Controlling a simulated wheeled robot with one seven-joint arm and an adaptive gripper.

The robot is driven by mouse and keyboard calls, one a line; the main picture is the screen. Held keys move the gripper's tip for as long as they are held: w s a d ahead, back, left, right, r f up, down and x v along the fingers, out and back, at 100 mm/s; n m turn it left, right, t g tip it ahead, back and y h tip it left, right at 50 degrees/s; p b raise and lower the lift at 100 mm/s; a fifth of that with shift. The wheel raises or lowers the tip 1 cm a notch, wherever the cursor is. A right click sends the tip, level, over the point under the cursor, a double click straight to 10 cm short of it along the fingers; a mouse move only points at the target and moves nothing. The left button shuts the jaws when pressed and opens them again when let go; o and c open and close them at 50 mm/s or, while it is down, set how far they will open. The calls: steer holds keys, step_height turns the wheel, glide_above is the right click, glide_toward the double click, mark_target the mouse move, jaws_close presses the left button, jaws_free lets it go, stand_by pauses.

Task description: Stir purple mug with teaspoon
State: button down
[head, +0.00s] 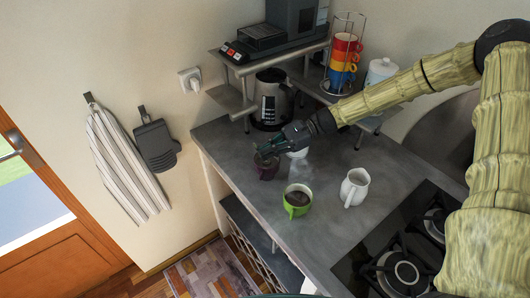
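The purple mug (265,171) is small and dark and stands near the left edge of the grey counter. My gripper (264,153) is right over it, pointing down and left, and covers part of its top. I cannot make out a teaspoon; the gripper's fingertips are too small and dark to tell whether they hold anything or how far apart they are. I cannot tell whether the gripper touches the mug's rim.
A green mug with dark contents (297,204) and a white jug (355,187) stand in front. A white cup (299,153) is partly behind my gripper. A shelf (232,98) with a kettle (271,100) below stands behind. A stove (400,270) is front right.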

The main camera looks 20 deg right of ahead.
steer(key=shift+a+r, duration=0.1)
step_height(320, 180, up, 6)
steer(key=a+p, duration=0.2)
steer(key=p, duration=0.1)
steer(key=shift+w+a, duration=0.2)
steer(key=shift+a, duration=0.05)
stand_by(0.4)
steer(key=shift+r, duration=0.1)
stand_by(0.7)
step_height(320, 180, up, 5)
steer(key=p, duration=0.3)
steer(key=shift+p, duration=0.3)
stand_by(0.4)
